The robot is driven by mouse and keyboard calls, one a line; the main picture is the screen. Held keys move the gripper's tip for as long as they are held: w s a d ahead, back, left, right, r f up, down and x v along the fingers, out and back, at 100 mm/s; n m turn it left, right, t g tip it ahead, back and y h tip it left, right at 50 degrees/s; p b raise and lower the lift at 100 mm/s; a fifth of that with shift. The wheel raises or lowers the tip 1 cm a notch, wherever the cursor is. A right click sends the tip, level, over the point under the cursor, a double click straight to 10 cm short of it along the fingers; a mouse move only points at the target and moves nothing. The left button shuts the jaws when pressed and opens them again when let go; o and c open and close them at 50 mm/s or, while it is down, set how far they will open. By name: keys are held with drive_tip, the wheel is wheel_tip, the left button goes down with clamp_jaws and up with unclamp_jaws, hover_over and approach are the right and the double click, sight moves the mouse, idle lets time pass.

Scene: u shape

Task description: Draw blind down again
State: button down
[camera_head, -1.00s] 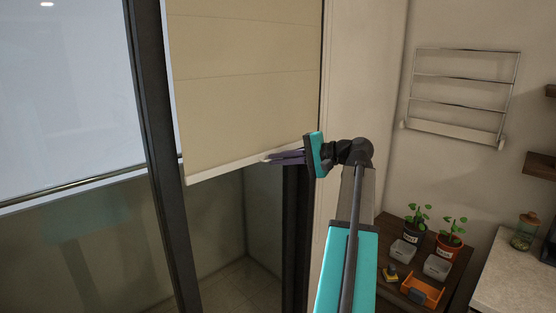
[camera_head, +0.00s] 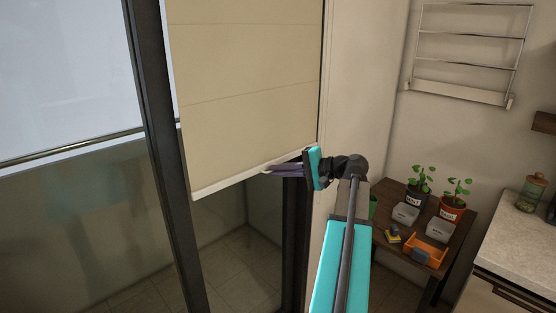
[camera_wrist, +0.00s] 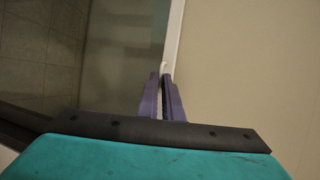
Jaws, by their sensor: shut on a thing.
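The beige blind (camera_head: 250,90) hangs partway down over the glass, with a white bottom bar (camera_head: 225,186) that slants up to the right in the head view. My gripper (camera_head: 268,170) is at the right part of this bar, its purple fingers pointing left. In the wrist view the fingers of my gripper (camera_wrist: 163,80) are close together at the white bar (camera_wrist: 174,40), shut on a small white piece at its edge. The blind (camera_wrist: 250,70) fills the right side there. The exact contact is partly hidden between the fingers.
Dark window frame posts (camera_head: 160,130) stand left of the blind, and a metal rail (camera_head: 70,146) crosses the glass. A wooden table (camera_head: 455,235) at right holds two potted plants, grey boxes and an orange tray (camera_head: 425,250). A towel rack (camera_head: 465,90) hangs above. Below the blind is open glass.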

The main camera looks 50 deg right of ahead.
wheel_tip(320, 180, down, 25)
drive_tip(key=b, duration=1)
drive_tip(key=shift+b, duration=0.4)
drive_tip(key=shift+d, duration=0.1)
drive_tip(key=c, duration=1.9)
unclamp_jaws()
drive_tip(key=shift+s, duration=0.15)
drive_tip(key=b+v, duration=0.1)
drive_tip(key=v, duration=1.2)
drive_tip(key=shift+s+d+r, duration=0.1)
drive_tip(key=shift+s+r, duration=0.05)
drive_tip(key=shift+s, duration=0.1)
